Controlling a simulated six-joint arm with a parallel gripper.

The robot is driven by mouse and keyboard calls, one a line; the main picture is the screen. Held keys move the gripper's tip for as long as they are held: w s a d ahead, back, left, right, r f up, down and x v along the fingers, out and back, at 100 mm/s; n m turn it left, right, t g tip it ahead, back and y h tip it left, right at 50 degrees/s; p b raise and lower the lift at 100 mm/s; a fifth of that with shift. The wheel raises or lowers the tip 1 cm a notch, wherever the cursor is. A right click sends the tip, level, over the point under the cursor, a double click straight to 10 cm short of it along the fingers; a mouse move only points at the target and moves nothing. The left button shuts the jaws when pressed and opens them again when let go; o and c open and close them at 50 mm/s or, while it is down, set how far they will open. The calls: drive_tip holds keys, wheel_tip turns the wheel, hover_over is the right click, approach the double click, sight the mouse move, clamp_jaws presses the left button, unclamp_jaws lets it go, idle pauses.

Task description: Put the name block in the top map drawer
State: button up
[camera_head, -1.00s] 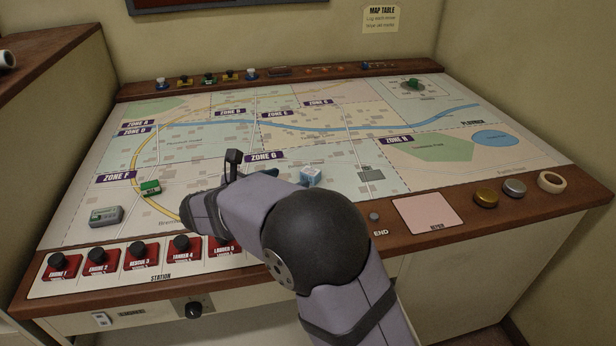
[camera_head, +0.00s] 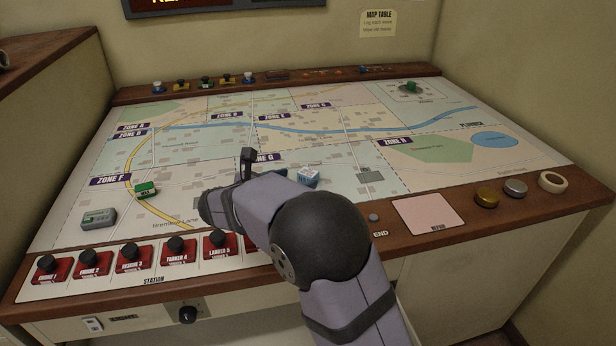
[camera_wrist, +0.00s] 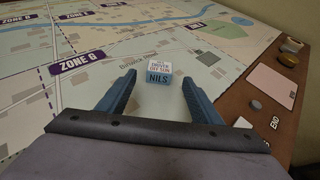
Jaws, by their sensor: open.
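The name block (camera_head: 308,177), a small white-and-blue block, sits on the map just right of the Zone G label. In the wrist view the block (camera_wrist: 158,72) shows "NILS" on its blue front face. My gripper (camera_wrist: 158,83) is open, with one blue finger on each side of the view and the block centred at the fingertips. I cannot tell whether the block is fully between them. In the head view my arm hides most of the gripper. I cannot make out the top map drawer in either view.
A green piece (camera_head: 146,189) and a grey device (camera_head: 99,218) lie on the map at left. A pink pad (camera_head: 428,214), gold button (camera_head: 487,197) and white ring (camera_head: 552,181) are at right. A knob (camera_head: 187,315) is below the front edge.

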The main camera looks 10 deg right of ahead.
drive_tip(key=shift+x, duration=1.9)
drive_tip(key=shift+a, duration=0.1)
drive_tip(key=c, duration=1.2)
drive_tip(key=shift+r, duration=0.1)
wheel_tip(320, 180, up, 10)
drive_tip(key=p, duration=0.1)
wheel_tip(320, 180, up, 17)
drive_tip(key=p, duration=1.7)
hover_over(304, 176)
drive_tip(key=s+a, duration=0.1)
drive_tip(key=shift+s, duration=0.1)
